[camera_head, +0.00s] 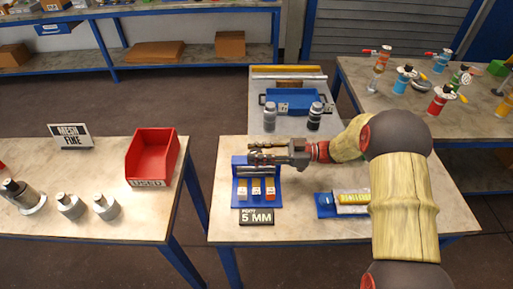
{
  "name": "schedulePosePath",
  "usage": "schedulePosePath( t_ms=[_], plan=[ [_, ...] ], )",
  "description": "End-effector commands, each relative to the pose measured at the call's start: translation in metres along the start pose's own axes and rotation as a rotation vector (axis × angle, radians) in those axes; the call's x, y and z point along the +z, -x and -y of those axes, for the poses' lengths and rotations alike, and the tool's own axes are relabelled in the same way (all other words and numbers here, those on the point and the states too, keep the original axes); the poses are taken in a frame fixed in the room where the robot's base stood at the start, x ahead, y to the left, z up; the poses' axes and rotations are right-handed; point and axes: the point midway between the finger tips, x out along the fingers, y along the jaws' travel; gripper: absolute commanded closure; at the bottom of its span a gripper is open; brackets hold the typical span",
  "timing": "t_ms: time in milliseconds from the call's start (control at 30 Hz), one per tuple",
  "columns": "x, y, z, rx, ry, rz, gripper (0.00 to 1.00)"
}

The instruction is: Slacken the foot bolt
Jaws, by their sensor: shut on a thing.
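My gripper (257,153) reaches in from the right over the centre table and is at the back of a blue rack (236,200). It is closed on a thin grey tool, too small and covered to make out fully. Dark rods (258,170) lie across the rack just below the gripper. Several small blocks with white tags and orange or brown parts (256,188) stand in the rack's front. A dark sign (257,217) before the rack reads "5 MM" under a smaller word that looks like "FOOT". I cannot pick out the foot bolt.
A blue tray (318,211) with a yellow-marked item is on the right of this table. Two bottles (314,116) stand behind, near a blue bin (291,96). The left table has a red "USED" bin (152,158) and flanged grey vessels (70,206). Coloured vessels (440,99) stand back right.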

Motion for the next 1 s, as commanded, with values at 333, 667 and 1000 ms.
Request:
schedulePosePath(
  t_ms=[333,667,1000],
  plan=[
    [-0.0042,-0.0014,-0.0027,-0.304,0.006,-0.001,0.95],
    [-0.0059,-0.002,-0.0022,-0.511,0.007,-0.001,0.95],
    [-0.005,-0.002,-0.0019,-0.619,0.008,-0.002,0.95]
  ],
)
